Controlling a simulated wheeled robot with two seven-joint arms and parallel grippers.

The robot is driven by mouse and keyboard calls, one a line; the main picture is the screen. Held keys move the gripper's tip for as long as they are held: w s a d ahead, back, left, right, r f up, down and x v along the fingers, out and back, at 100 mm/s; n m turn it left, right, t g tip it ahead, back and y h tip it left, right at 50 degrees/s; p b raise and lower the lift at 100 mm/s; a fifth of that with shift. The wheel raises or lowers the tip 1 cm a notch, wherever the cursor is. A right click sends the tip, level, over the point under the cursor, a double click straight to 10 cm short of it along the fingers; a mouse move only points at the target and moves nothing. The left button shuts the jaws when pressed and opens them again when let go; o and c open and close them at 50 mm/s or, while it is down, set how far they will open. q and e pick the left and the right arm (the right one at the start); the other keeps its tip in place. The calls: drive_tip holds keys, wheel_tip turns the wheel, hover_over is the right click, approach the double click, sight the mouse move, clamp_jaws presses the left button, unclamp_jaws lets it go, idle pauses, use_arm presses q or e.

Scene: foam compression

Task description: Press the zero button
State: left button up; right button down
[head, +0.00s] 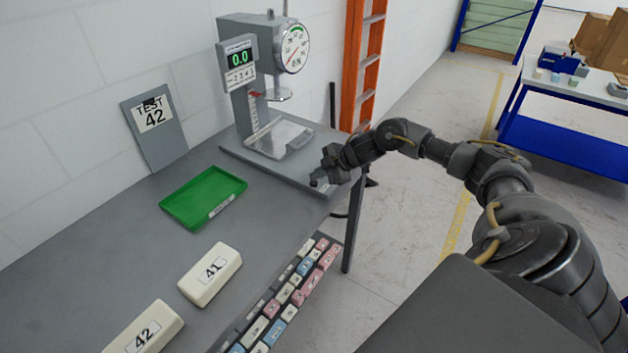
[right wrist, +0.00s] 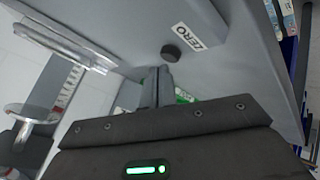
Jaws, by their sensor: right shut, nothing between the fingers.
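The zero button is a dark round knob (right wrist: 178,53) beside a white ZERO label (right wrist: 193,40) on the base of the test machine. The machine (head: 246,80) stands at the far end of the grey bench and its display reads 0.0. My right gripper (head: 317,181) is over the front right corner of the machine's base and hides the button in the head view. In the right wrist view its shut, empty fingers (right wrist: 157,73) point at the base, just below and left of the button. A small gap shows in the picture. My left gripper is not in view.
A TEST 42 board (head: 154,128) leans on the wall. An orange ladder (head: 364,60) stands behind the machine.

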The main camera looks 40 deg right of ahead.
sight(317, 183)
drive_tip(key=shift+r, duration=0.3)
wheel_tip(317, 183, up, 5)
drive_tip(key=p, duration=0.5)
idle(0.4)
drive_tip(key=shift+s+d+f, duration=0.1)
idle(0.4)
